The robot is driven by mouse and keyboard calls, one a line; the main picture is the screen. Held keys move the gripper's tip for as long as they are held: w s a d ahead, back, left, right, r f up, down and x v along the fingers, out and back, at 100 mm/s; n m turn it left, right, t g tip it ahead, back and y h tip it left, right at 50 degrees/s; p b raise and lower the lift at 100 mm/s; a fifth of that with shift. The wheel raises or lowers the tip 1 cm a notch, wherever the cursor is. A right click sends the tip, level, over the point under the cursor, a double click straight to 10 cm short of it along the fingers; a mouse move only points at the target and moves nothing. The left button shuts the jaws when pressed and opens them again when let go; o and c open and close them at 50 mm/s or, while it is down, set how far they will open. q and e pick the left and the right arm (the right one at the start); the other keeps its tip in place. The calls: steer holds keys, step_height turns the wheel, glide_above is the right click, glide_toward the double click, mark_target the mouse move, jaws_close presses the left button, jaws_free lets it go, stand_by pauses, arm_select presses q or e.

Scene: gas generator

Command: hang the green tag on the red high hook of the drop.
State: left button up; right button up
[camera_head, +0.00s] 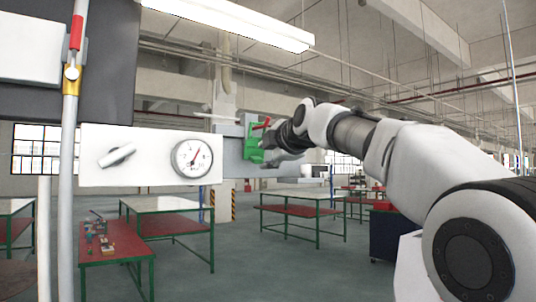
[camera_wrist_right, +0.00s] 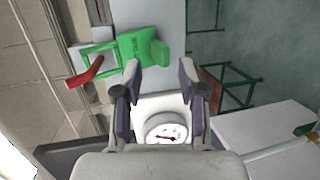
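The green tag (camera_head: 254,143) is at a grey panel right of the gauge board, upright, with its top at the red hook (camera_head: 262,125). In the right wrist view the tag (camera_wrist_right: 137,48) has an open loop, and the red hook (camera_wrist_right: 85,72) overlaps that loop; the hook appears to pass through it. My right gripper (camera_head: 271,154) is beside the tag and partly overlaps it. In its wrist view the gripper (camera_wrist_right: 160,68) has its fingers apart with nothing between them; the tag lies just beyond the left finger. My left gripper is out of view.
A white board with a gauge (camera_head: 192,158) and a knob (camera_head: 117,156) is left of the tag. A vertical pipe (camera_head: 69,130) stands at far left. Tables with red shelves (camera_head: 170,207) stand on the open floor behind.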

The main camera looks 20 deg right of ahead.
steer(key=v, duration=0.7)
steer(key=shift+s, duration=0.3)
stand_by(0.3)
